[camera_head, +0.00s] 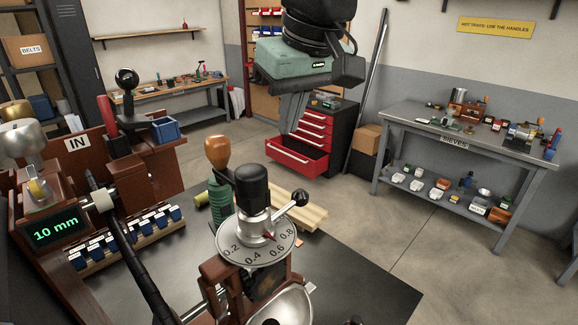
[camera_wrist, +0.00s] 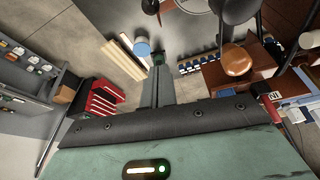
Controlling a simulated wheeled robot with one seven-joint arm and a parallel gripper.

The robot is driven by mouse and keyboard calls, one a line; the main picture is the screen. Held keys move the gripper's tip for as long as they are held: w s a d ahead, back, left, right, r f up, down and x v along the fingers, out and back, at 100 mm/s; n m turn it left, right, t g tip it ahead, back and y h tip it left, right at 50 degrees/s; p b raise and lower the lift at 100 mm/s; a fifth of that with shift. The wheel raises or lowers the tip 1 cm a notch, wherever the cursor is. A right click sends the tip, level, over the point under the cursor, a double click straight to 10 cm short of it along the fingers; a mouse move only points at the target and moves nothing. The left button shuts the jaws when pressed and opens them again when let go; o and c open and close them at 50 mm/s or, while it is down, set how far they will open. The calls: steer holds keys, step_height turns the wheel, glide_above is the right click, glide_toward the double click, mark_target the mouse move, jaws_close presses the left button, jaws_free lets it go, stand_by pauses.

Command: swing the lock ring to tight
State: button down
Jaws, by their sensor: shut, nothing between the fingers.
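A grinder-like device stands at the front of the dark bench, with a round grey dial (camera_head: 258,243) marked 0.2 to 0.8. A silver collar (camera_head: 256,222), which looks like the lock ring, sits above the dial under a black cap (camera_head: 252,186). A lever with a black ball knob (camera_head: 299,199) sticks out from it to the right. A red pointer (camera_head: 269,236) lies between 0.4 and 0.6. My gripper (camera_head: 284,140) hangs higher and beyond the device, apart from it, fingers pointing down. In the wrist view its fingers (camera_wrist: 157,66) are together and empty.
An orange-knobbed handle (camera_head: 217,152) rises beside the device. A display (camera_head: 55,230) reading 10 mm and a rack of small blue-topped holders (camera_head: 130,240) stand at left. Wooden slats (camera_head: 295,207) lie behind the device. A red drawer cabinet (camera_head: 312,140) is farther back.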

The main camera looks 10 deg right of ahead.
mark_target(276, 213)
steer(key=shift+s, duration=0.1)
step_height(276, 213, down, 10)
steer(key=p, duration=0.5)
steer(key=shift+s, duration=0.35)
steer(key=shift+d+m+b, duration=0.1)
steer(key=shift+m+b, duration=0.2)
